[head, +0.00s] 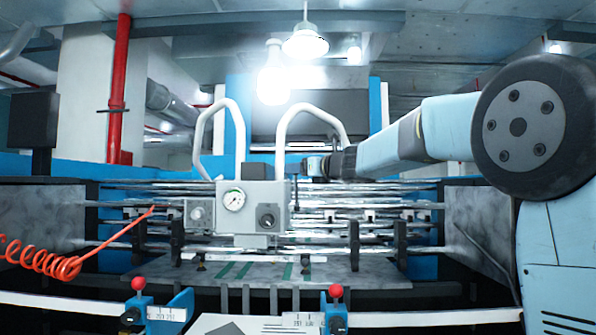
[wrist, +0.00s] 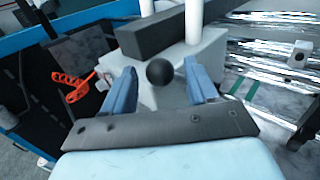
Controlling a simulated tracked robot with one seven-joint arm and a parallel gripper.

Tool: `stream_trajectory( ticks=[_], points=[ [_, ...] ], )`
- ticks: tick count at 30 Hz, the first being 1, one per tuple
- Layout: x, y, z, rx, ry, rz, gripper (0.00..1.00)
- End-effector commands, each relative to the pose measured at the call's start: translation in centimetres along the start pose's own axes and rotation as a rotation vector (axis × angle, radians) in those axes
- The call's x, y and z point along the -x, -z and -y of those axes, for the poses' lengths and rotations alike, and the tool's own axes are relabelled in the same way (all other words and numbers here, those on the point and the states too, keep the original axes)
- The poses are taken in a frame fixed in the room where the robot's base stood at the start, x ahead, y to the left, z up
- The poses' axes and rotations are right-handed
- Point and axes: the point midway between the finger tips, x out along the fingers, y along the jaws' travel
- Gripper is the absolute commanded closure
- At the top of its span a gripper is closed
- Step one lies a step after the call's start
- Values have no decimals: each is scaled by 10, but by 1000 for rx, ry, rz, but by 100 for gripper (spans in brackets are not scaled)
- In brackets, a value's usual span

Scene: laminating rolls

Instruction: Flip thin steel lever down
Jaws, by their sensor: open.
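The grey control box (head: 250,208) with a round gauge stands in the middle of the head view. A thin upright lever (head: 296,192) shows at the box's right side, small and partly unclear. My gripper (head: 308,167) is at the box's upper right, close to the lever's top. In the wrist view my gripper (wrist: 160,82) is open, its two blue fingers apart. A black ball knob (wrist: 160,72) appears between the fingers, in front of the box's pale side (wrist: 205,50). The rod behind the knob is hidden. I cannot tell whether the fingers touch the knob.
Two white curved pipes (head: 236,125) rise behind the box. Shiny rollers (head: 370,205) run across the machine. A coiled orange hose (head: 45,262) hangs at the left. Two red-knobbed blue clamps (head: 337,305) stand at the front.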

Motion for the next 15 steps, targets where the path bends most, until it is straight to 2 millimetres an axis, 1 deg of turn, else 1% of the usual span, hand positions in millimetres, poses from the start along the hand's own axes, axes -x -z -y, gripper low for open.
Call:
stream_trajectory(
  ticks=[1, 3, 6, 15],
  points=[
    [-7, 0, 0, 0, -1, -1, 42],
    [-14, 0, 0, 1, 0, 0, 42],
    [-20, 0, 0, 0, 0, -1, 42],
    [-23, 0, 1, 1, 1, 0, 42]
  ],
)
